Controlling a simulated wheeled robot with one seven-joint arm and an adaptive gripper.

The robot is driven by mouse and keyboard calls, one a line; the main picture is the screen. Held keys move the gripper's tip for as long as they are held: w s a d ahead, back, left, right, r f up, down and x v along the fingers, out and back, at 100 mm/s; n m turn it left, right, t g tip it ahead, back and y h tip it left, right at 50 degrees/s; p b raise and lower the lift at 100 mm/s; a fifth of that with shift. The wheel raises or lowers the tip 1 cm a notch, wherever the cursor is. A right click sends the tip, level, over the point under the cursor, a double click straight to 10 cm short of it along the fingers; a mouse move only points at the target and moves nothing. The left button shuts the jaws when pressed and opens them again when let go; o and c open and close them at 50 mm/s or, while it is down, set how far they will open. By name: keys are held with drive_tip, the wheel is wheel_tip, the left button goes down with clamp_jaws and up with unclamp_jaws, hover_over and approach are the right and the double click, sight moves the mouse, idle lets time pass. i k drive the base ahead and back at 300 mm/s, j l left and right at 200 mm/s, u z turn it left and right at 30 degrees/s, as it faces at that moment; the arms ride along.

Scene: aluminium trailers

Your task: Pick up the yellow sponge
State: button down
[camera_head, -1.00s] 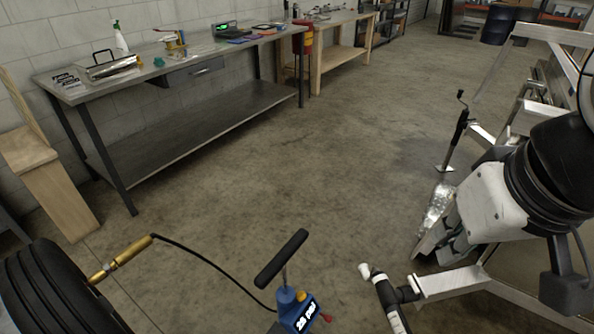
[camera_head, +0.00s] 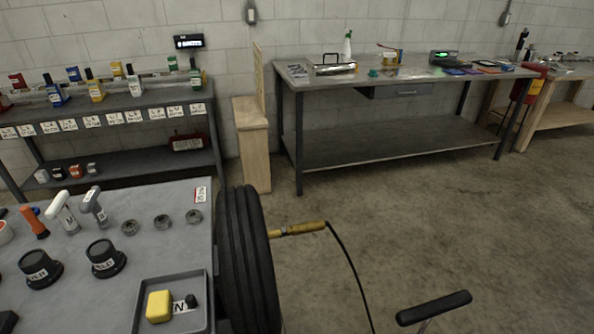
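The yellow sponge is most likely the small yellow block (camera_head: 158,306) in a shallow dark grey tray (camera_head: 206,297) at the near right corner of a grey table. The block sits at the left of the tray. A white label and a small dark object (camera_head: 191,302) lie to its right, apart from it. My gripper does not show in the current view.
The grey table (camera_head: 150,205) also bears two black round knobs, several small grey rings and handled tools. A black tyre (camera_head: 247,260) stands against its right edge. A steel workbench (camera_head: 300,84) and a shelf with bottles (camera_head: 130,103) line the wall. The floor (camera_head: 400,215) is open.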

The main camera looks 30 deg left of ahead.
sight(158, 306)
drive_tip(key=u, duration=1.95)
